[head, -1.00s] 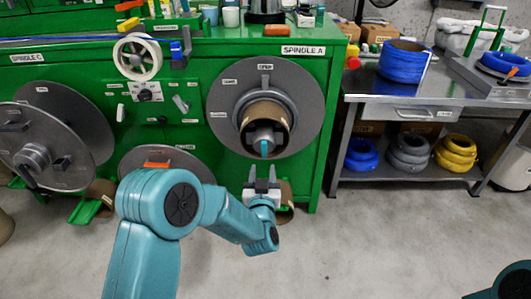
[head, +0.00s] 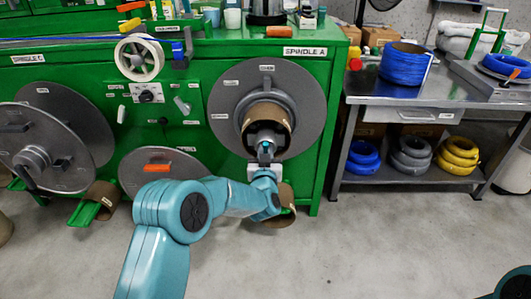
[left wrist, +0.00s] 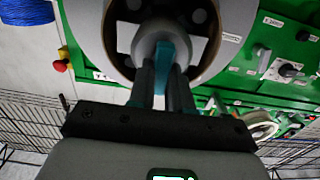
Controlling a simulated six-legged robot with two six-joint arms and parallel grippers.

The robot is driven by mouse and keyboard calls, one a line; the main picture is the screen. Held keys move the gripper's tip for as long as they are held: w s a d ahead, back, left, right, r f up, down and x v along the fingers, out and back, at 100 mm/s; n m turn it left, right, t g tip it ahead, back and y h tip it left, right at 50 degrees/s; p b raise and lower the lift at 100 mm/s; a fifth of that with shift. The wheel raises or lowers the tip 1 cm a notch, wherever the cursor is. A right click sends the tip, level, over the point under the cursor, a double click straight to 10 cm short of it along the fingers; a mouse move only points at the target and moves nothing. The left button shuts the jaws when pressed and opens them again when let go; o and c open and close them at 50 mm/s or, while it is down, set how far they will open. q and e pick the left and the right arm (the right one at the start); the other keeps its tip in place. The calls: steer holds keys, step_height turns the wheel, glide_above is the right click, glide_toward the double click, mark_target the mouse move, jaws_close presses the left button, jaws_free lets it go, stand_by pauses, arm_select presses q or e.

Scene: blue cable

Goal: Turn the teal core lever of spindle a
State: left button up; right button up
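Spindle A is a grey disc (head: 225,95) with a brown cardboard core (head: 268,112) on the green cabinet's front, below its white label (head: 305,51). The teal core lever (left wrist: 163,62) sticks out from the grey hub inside the core in the left wrist view. My left gripper (head: 265,153) is at the hub's front. In the left wrist view its two dark fingers (left wrist: 165,85) stand close against both sides of the lever, shut on it. The fingers hide most of the lever in the head view. My right gripper is not in view.
Spindle C (head: 32,158) with its large discs is at the left. A brown core (head: 275,215) lies low under spindle A. A grey bench (head: 425,103) with blue cable coils (head: 404,64) stands at the right. The floor (head: 370,245) in front is clear.

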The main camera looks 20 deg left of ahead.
arm_select(q)
steer(key=shift+m, duration=0.3)
jaws_close()
steer(key=shift+w+d+f+m+p, duration=0.15)
steer(key=shift+m+p, duration=0.6)
steer(key=shift+m, duration=2.1)
steer(key=shift+s+d+f+m+p, duration=0.15)
steer(key=shift+m+p, duration=0.55)
steer(key=shift+m, duration=2.2)
steer(key=shift+w+d+f+m+p, duration=0.2)
steer(key=shift+m+p, duration=0.55)
steer(key=shift+m, duration=2.1)
steer(key=o, duration=0.8)
jaws_free()
steer(key=shift+s, duration=0.1)
